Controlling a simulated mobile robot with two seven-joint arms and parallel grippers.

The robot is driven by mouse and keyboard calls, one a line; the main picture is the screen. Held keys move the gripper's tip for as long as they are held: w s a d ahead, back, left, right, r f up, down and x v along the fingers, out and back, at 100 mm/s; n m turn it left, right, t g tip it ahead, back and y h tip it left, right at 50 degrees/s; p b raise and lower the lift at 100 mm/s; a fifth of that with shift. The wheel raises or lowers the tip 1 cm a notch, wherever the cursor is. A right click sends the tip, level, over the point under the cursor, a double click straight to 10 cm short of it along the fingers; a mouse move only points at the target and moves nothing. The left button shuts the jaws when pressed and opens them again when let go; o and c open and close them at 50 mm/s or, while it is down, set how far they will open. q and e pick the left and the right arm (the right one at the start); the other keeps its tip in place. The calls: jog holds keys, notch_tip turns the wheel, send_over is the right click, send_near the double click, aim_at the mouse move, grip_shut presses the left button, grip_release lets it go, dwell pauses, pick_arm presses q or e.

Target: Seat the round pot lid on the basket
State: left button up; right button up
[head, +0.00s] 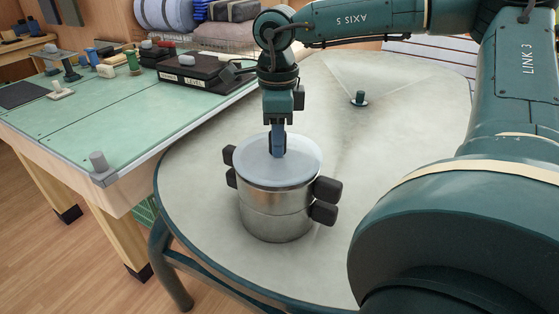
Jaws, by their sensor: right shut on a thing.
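The round pot lid (252,160) is a pale, flat disc, level over the top of the steel basket (262,194). Its rim lines up closely with the basket's rim; I cannot tell whether it rests fully on it. The basket has black handles at its sides and stands on a steel pot (275,223) with similar handles. My right gripper (278,148) points straight down and is shut on the lid near its middle; its fingers hide the part they hold. My left gripper is not in view.
The pots stand on a round grey table (400,110). A small dark-green knobbed thing (359,99) stands further back. A green-topped bench (60,120) at left carries a black box (190,74) and small items. The table is clear around the pots.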

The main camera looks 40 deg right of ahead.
pick_arm(q)
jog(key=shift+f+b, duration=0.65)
jog(key=shift+b, duration=0.15)
pick_arm(e)
jog(key=shift+f, duration=0.8)
dwell(0.3)
jog(key=o, duration=1.2)
jog(key=shift+r, duration=0.25)
pick_arm(q)
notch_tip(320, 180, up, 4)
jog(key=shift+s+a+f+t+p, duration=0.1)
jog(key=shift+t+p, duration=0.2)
jog(key=shift+p, duration=0.85)
pick_arm(e)
notch_tip(320, 180, up, 13)
jog(key=shift+f, duration=0.1)
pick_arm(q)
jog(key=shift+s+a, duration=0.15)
pick_arm(e)
jog(key=shift+s+f, duration=0.1)
